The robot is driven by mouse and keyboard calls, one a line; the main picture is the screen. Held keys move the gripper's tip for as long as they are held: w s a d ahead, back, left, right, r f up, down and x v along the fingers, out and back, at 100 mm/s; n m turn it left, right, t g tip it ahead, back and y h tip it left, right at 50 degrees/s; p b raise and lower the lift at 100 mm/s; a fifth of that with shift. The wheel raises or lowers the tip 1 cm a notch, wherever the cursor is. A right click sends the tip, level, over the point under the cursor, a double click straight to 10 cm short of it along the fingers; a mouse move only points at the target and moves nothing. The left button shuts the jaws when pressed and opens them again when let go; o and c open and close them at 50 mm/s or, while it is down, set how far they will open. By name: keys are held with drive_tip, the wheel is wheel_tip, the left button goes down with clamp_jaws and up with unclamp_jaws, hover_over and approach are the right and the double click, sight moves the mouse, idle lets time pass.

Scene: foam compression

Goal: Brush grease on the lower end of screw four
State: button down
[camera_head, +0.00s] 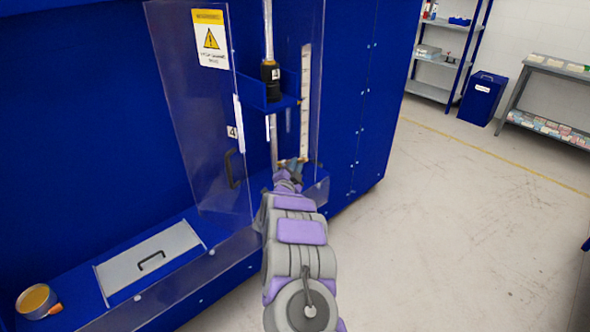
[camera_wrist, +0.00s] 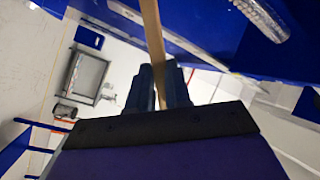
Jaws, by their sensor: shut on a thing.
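My gripper (camera_head: 291,166) is at the far end of my arm, in front of the blue machine bay marked 4. In the wrist view, my gripper (camera_wrist: 162,72) is shut on a thin wooden handle (camera_wrist: 152,28), apparently the brush; its bristle end is out of view. The screw (camera_head: 268,32) is a vertical metal rod entering a black-and-gold nut above a blue bracket. Its lower part (camera_head: 273,150) shows below the bracket, close to my gripper. In the wrist view, a shiny ridged rod (camera_wrist: 262,17), probably this screw, lies at upper right, apart from the handle.
A clear door (camera_head: 195,110) with a black handle stands left of the bay. A vertical scale strip (camera_head: 305,105) is right of the screw. The floor at right is clear.

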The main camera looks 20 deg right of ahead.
drive_tip(key=shift+r+p, duration=0.65)
drive_tip(key=shift+r, duration=1.45)
drive_tip(key=shift+f+b, duration=1.65)
drive_tip(key=shift+f, duration=3.65)
wheel_tip(320, 180, up, 11)
drive_tip(key=p, duration=0.3)
drive_tip(key=shift+w+f, duration=0.2)
drive_tip(key=s+d, duration=0.2)
drive_tip(key=s, duration=0.3)
drive_tip(key=shift+s, duration=0.35)
drive_tip(key=shift+s, duration=0.1)
